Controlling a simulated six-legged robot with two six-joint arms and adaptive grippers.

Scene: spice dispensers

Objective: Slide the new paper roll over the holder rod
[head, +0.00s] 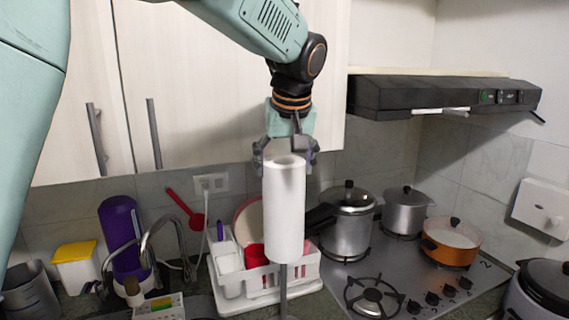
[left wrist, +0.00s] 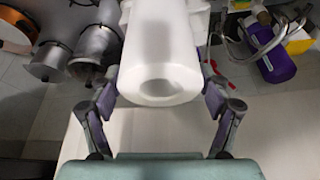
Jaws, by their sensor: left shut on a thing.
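The white paper roll (head: 285,212) hangs upright in the middle of the head view. My left gripper (head: 286,158) comes down from above, and its two fingers are shut on the roll's top end. The left wrist view shows the roll (left wrist: 158,50) between the fingers, with its open core facing the camera. The grey holder rod (head: 283,293) shows below the roll's lower end, in line with it. The rod's upper part is hidden, so I cannot tell whether it is inside the core or behind the roll. My right gripper is not in view.
A white dish rack (head: 305,272) stands close behind the roll. A stove (head: 425,285) with a pressure cooker (head: 348,222), a steel pot (head: 402,212) and an orange pan (head: 450,243) is to the right. A purple bottle (head: 121,235) and faucet (head: 150,240) are left.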

